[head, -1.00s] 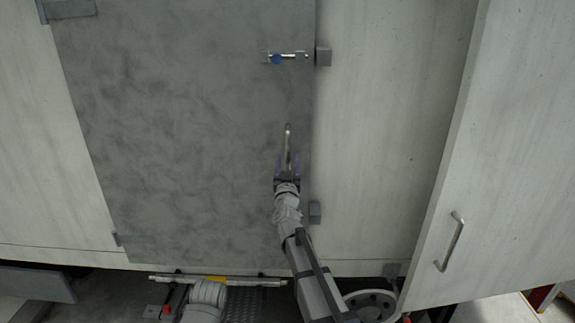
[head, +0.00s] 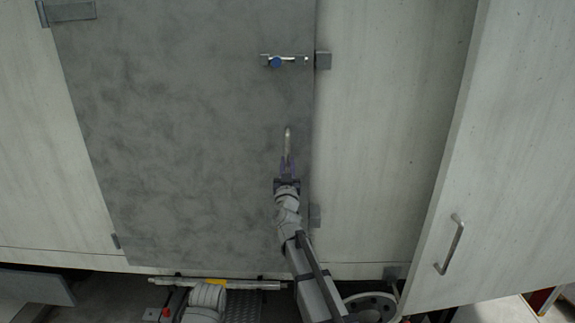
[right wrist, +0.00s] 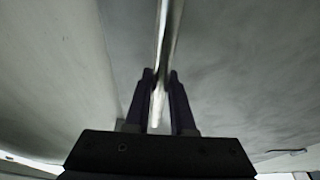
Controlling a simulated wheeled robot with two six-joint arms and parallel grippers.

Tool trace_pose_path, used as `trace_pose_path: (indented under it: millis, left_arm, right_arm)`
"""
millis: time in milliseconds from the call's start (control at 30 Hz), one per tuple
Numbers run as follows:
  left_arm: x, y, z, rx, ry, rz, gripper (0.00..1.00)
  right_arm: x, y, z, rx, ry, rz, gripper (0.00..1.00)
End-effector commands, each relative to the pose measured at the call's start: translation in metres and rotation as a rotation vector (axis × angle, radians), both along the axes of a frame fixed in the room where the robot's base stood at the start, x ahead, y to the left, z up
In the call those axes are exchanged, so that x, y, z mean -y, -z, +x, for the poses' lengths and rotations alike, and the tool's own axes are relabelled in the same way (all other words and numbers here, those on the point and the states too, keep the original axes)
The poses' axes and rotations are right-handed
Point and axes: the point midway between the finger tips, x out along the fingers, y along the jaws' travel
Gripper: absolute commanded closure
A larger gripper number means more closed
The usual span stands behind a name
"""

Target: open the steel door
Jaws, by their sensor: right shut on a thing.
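The grey mottled steel door (head: 190,130) fills the left middle of the head view and looks closed in its pale wall. Its upright bar handle (head: 288,142) is near the right edge. My right gripper (head: 288,168) is shut on the lower part of this handle. In the right wrist view the handle (right wrist: 160,95) runs between the two fingers of my right gripper (right wrist: 161,88). A slide bolt (head: 290,60) with a blue knob (head: 276,62) sits above the handle, drawn clear of its catch block (head: 323,60). My left gripper is not seen.
A pale door panel (head: 520,120) with its own metal handle (head: 450,244) juts out at the right. A grey hinge (head: 68,11) is at the steel door's upper left. A low grey panel (head: 35,284) stands at the lower left.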

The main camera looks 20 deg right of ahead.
Motion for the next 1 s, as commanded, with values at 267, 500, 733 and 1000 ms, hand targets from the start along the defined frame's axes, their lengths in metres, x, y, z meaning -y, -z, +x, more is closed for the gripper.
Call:
trace_pose_path:
  millis: [267,500,733,1000]
  left_arm:
    - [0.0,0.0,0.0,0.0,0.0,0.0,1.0]
    - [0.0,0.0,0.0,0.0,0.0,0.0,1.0]
    - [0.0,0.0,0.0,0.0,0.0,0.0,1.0]
    - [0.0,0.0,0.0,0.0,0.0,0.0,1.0]
  right_arm:
    - [-0.001,0.0,-0.003,0.0,0.0,0.0,1.0]
    - [-0.008,0.0,-0.021,0.0,-0.001,0.0,1.0]
    - [-0.017,0.0,-0.041,0.0,-0.002,-0.001,1.0]
    - [-0.026,0.0,-0.061,0.0,-0.002,-0.001,1.0]
